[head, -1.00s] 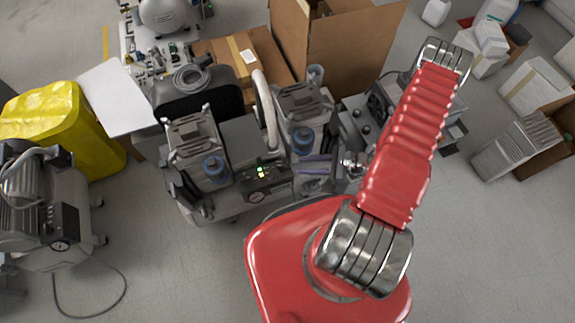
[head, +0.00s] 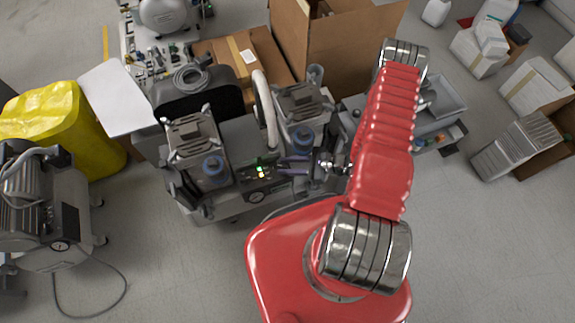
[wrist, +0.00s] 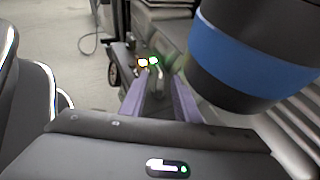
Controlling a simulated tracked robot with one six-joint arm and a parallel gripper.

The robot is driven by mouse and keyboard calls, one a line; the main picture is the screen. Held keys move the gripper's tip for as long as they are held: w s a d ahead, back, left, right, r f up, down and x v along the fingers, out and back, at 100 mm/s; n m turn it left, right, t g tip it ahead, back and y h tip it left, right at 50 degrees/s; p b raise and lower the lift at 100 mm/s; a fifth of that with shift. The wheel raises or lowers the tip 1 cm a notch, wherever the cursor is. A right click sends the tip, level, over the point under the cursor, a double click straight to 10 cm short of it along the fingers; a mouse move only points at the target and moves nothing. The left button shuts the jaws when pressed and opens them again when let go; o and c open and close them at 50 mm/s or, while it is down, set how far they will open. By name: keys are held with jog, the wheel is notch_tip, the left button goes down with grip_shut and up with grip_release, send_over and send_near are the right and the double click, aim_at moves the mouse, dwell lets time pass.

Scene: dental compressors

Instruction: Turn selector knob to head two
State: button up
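The control panel (head: 257,190) is a dark box with small lit lights on the front of the twin-head compressor (head: 240,135). My gripper (head: 284,166) points left, with its fingertips close to the panel's right side. In the wrist view my gripper (wrist: 154,76) has two purple-grey fingers with a gap between them. A small grey upright shape (wrist: 161,76), perhaps the selector knob, shows by the fingertips, near the green and orange lights (wrist: 148,62). I cannot tell if the fingers touch it. The knob cannot be made out in the head view.
A blue-banded dark cylinder (wrist: 250,60) on the compressor fills the right of the wrist view, close to the fingers. Another compressor (head: 45,210) stands at left beside a yellow bag (head: 45,115). Cardboard boxes (head: 335,45) stand behind. The floor in front is clear.

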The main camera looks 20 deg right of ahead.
jog(key=shift+c, duration=0.6)
grip_shut()
jog(key=shift+s+m+t, duration=0.1)
jog(key=shift+m+t, duration=0.3)
jog(key=m+t+h, duration=0.2)
jog(key=m, duration=0.1)
jog(key=m+t+h, duration=0.1)
jog(key=h, duration=0.1)
jog(key=shift+s+a, duration=0.3)
jog(key=shift+a, duration=0.05)
jog(key=shift+a+m+t+h, duration=0.2)
jog(key=shift+m+t+h, duration=0.8)
jog(key=shift+m+h, duration=0.45)
jog(key=shift+a+r+m+t+h, duration=0.15)
jog(key=shift+m+t+h, duration=0.25)
jog(key=shift+m+h, duration=1.1)
